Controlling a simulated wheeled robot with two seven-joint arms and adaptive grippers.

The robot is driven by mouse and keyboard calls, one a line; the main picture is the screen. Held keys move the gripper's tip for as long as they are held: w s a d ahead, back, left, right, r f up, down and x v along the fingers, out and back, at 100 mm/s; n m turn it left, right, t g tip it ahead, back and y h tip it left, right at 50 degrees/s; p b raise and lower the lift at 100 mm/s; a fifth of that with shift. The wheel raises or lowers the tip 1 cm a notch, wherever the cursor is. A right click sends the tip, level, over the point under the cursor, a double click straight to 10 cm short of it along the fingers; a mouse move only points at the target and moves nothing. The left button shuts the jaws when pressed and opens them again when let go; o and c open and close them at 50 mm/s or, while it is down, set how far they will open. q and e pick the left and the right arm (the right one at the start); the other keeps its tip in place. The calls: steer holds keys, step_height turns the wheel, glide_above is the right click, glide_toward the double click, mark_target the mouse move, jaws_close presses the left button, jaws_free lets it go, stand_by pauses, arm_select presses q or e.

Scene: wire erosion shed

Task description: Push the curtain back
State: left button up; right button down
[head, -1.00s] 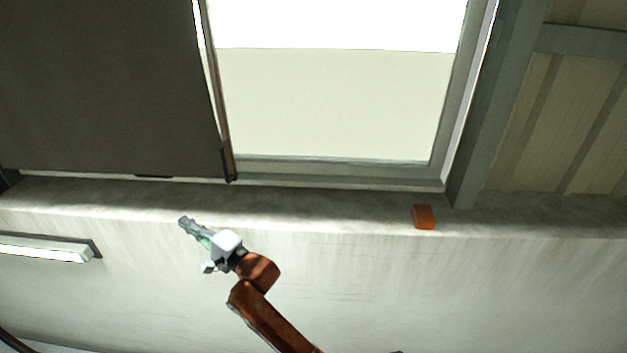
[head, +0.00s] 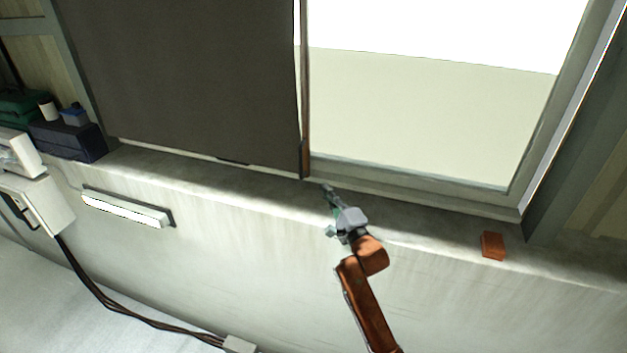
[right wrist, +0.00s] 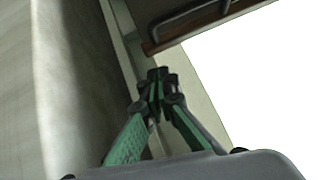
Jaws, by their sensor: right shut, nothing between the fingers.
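The curtain (head: 185,80) is a dark, flat hanging panel over the left part of the window. A brown bar (head: 305,90) runs down its right edge to a dark lower end just above the sill. My right gripper (head: 325,187) is shut and empty, just below and right of that lower corner. I cannot tell whether it touches the bar. In the right wrist view its green fingers (right wrist: 158,76) meet at the tips. A dark panel with a brown edge and a bent rod, likely the curtain (right wrist: 180,12), shows above them. My left gripper is not in view.
The window (head: 420,120) is uncovered on the right. An orange-brown block (head: 492,246) sits on the sill (head: 420,222). A lamp bar (head: 125,209) is on the wall below. Dark cases (head: 68,140) and a white box with cables (head: 45,205) are at the left.

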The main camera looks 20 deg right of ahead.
mark_target(306, 174)
steer(key=w+a, duration=0.1)
steer(key=w, duration=0.1)
steer(key=w+a+r+p, duration=0.1)
steer(key=w+a, duration=0.1)
steer(key=shift+p, duration=0.3)
steer(key=shift+w+a, duration=0.15)
steer(key=shift+a, duration=0.2)
